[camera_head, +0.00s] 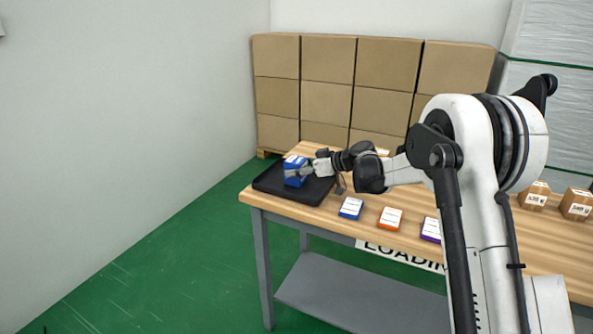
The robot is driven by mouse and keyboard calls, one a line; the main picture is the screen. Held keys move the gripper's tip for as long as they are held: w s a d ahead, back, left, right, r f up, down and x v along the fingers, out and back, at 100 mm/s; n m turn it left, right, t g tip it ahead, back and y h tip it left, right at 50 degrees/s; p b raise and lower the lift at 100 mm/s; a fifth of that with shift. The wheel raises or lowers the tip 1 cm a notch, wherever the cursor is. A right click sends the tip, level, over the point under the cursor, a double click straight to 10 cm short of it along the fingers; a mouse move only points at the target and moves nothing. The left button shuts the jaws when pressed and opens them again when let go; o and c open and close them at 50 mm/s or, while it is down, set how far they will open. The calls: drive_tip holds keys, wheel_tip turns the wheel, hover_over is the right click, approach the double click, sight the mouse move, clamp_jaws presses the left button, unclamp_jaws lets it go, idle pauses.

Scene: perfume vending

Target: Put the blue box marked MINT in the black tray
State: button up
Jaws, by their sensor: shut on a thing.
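A blue box with a white top (295,163) is at the black tray (268,181) on the left end of the wooden table. My gripper (298,172) is shut on this box, reaching in from the right. The box is over the middle of the tray; I cannot tell whether it touches the tray floor. Its marking is too small to read. The fingers cover part of its front side.
Another blue box (351,208), an orange box (390,219) and a purple box (431,230) lie along the table's front edge (330,229). Small brown cartons (535,196) stand at the right. Large stacked cartons (328,102) stand behind the table.

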drive_tip(key=shift+f, duration=0.15)
drive_tip(key=o, duration=1.2)
drive_tip(key=shift+o, duration=0.2)
